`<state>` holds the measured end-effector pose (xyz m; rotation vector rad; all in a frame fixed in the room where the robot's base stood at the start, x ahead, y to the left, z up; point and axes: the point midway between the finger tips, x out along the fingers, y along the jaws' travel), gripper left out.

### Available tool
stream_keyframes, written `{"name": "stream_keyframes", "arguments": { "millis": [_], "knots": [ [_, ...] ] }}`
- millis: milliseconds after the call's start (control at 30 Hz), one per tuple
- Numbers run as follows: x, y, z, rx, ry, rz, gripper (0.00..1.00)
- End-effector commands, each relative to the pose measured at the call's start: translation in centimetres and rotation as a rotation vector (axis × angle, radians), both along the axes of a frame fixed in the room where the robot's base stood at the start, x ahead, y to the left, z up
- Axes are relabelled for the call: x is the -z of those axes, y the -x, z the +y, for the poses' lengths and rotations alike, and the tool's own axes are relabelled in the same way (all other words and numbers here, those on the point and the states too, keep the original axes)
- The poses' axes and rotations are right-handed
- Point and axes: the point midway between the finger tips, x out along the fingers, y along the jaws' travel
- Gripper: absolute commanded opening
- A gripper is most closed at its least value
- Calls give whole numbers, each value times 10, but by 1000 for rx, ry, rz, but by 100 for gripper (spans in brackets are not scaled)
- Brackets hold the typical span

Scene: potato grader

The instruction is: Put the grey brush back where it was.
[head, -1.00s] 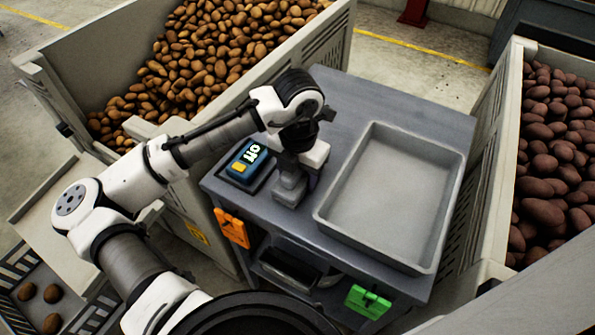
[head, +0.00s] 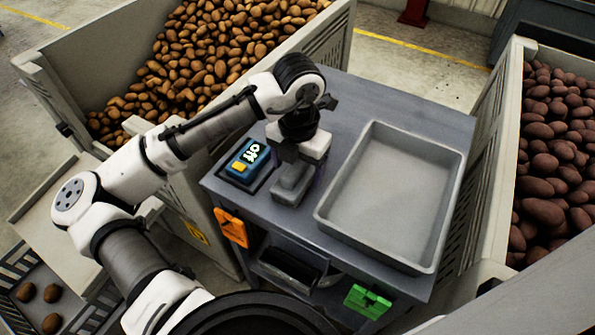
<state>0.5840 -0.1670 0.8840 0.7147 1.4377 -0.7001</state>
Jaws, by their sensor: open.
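The grey brush (head: 291,184) appears as a grey block on the bench top, between the small display unit and the tray. Its upper part is partly hidden by my gripper (head: 297,163), so bristles and handle are hard to make out. My gripper points down directly above it and is open. The fingertips are mostly hidden, and I cannot tell whether they touch the block.
A blue display unit (head: 247,162) with a yellow button stands left of the gripper. A large empty grey tray (head: 325,215) covers the bench's right side. Orange (head: 231,227) and green (head: 367,301) clips hang on the bench front.

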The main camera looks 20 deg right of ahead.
Motion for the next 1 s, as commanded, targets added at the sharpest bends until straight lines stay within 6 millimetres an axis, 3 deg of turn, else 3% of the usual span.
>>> {"name": "stream_keyframes", "arguments": {
  "millis": [200,400,600,867,1000],
  "knots": [
    [-49,0,-1,1,2,-3,76],
    [-83,1,0,0,-2,-4,76],
    [-95,1,0,0,-1,1,76],
    [-97,1,-3,-14,20,-7,76],
    [-120,-13,-28,-183,269,-82,76]
  ]
}}
